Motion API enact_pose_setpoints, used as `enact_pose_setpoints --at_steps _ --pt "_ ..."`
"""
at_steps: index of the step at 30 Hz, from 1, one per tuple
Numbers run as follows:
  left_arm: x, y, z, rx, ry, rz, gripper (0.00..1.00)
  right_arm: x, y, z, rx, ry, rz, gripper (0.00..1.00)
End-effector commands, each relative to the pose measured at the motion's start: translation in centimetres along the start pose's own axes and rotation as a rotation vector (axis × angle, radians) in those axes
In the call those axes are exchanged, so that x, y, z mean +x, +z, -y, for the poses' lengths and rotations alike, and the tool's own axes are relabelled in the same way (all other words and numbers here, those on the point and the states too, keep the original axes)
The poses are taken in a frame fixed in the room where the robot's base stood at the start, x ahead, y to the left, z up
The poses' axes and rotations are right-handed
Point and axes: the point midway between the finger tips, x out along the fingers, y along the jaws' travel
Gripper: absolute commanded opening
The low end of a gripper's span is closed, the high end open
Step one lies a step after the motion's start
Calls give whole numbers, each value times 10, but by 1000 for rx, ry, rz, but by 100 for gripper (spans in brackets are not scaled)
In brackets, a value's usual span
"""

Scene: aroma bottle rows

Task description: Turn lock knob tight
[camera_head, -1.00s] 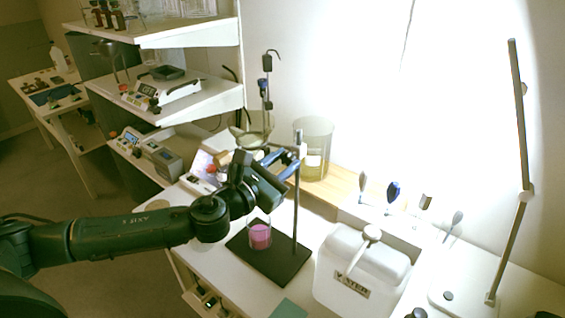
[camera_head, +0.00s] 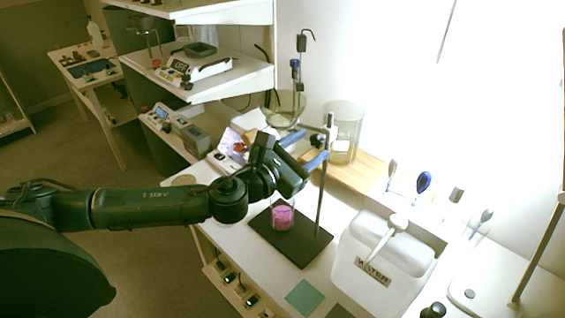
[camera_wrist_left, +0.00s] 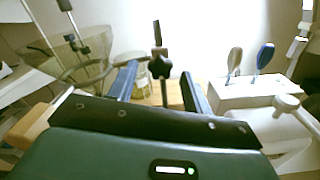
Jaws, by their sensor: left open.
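A black star-shaped lock knob (camera_wrist_left: 160,66) shows in the left wrist view, on the upright rod of the stand. My left gripper (camera_wrist_left: 160,76) is open, with one blue finger on each side of the knob in that view. I cannot tell whether the fingers touch it. In the head view my left gripper (camera_head: 305,149) is at the upper part of the stand's rod (camera_head: 321,190), and the knob is hard to make out there. The stand's black base (camera_head: 300,248) carries a glass beaker of pink liquid (camera_head: 283,215). My right gripper is not in view.
A white box with a lever (camera_head: 385,250) stands right of the stand. A large glass cylinder (camera_head: 343,125) and a glass bowl on a stand (camera_head: 282,105) are behind. Upright spatulas (camera_head: 423,182) stand at the back right. A green mat (camera_head: 304,297) lies in front.

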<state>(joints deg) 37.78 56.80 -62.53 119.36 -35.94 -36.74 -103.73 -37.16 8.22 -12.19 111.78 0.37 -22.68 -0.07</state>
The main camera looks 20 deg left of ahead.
Motion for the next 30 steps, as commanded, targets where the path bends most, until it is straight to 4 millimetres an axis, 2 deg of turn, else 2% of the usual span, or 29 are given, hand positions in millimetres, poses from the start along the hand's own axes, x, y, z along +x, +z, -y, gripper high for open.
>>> enact_pose_setpoints --at_steps 9,15,21,30 --pt "-73 -5 1 4 -1 -5 49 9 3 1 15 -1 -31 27" --pt "-102 -3 0 4 0 -3 49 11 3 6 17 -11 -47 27" --pt "-113 0 0 3 1 0 49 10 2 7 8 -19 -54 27" --pt "-114 0 0 1 1 1 49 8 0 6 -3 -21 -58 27"
